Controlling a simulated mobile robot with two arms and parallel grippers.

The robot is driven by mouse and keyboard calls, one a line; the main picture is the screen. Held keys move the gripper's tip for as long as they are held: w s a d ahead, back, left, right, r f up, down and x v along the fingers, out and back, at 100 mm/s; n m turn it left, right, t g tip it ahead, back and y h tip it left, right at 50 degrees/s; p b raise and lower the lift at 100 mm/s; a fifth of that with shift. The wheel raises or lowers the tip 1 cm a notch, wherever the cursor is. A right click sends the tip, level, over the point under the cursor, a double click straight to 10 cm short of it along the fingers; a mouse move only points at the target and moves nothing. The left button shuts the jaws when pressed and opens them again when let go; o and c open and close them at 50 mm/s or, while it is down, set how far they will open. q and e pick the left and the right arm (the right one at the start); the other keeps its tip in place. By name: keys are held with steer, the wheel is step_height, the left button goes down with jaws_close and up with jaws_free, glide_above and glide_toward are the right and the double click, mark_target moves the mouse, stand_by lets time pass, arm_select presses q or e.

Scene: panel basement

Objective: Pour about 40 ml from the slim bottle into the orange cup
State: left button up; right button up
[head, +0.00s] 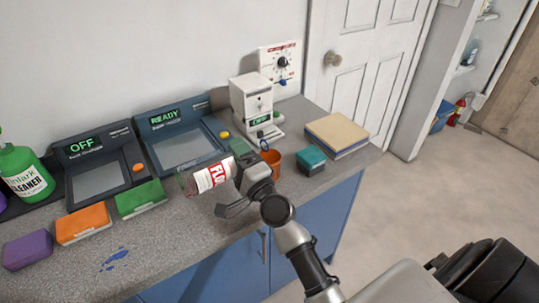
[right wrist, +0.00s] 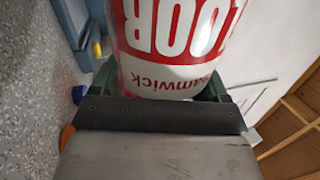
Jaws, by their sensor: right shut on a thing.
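The slim bottle (head: 208,178), with a red and white "FLO…" label and a clear pinkish end, is tilted far over, close to horizontal, above the counter. My right gripper (head: 247,182) is shut on it; the label fills the top of the right wrist view (right wrist: 180,45). The gripper hides the bottle's right part, and I cannot make out its mouth or any flow. The orange cup (head: 272,164) stands upright on the counter just right of and behind the gripper, partly hidden by it. Its inside cannot be seen clearly. My left gripper is not in view.
A teal box (head: 311,159) stands close right of the cup, a white device (head: 254,106) behind it. Two panels (head: 92,163) (head: 178,137) read OFF and READY. A green cleaner bottle (head: 24,172) and coloured boxes (head: 83,223) stand left. A blue spill (head: 114,258) marks the counter.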

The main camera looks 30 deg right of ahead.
steer(key=shift+r+m+p, duration=0.25)
steer(key=shift+m+p, duration=0.05)
steer(key=shift+s+a, duration=0.1)
steer(key=shift+a, duration=0.3)
stand_by(0.4)
steer(key=shift+s+a, duration=0.1)
steer(key=shift+a, duration=0.35)
steer(key=shift+a+r+h, duration=0.15)
steer(key=shift+h, duration=0.25)
stand_by(1.0)
